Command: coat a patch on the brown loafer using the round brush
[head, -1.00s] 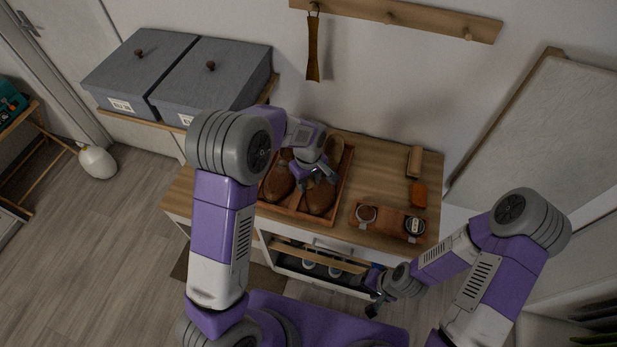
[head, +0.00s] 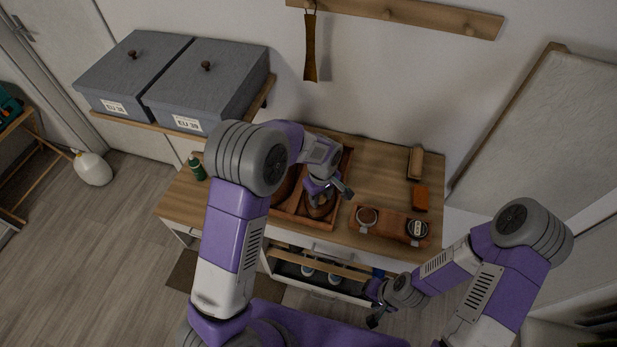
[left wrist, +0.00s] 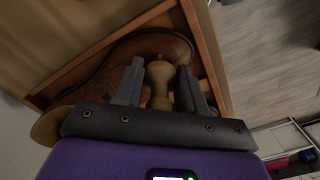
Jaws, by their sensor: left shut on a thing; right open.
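Brown loafers stand in a wooden tray (head: 346,165) on the cabinet top; my left arm covers much of them. The right-hand loafer (head: 318,209) lies under my left gripper (head: 334,194), and a brown loafer (left wrist: 128,50) also fills the top of the left wrist view. My left gripper (left wrist: 157,88) is shut on the round brush (left wrist: 159,76), whose light wooden handle shows between the fingers. The brush's far end is over the loafer; I cannot tell whether it touches. My right gripper (head: 373,316) is open and empty, low in front of the cabinet.
A wooden holder (head: 391,224) with two round tins stands right of the tray. Behind it are an orange block (head: 420,198) and a wooden brush (head: 415,161). A green bottle (head: 197,168) stands at the left. Grey boxes (head: 205,90) sit on a shelf; a shoehorn (head: 310,48) hangs above.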

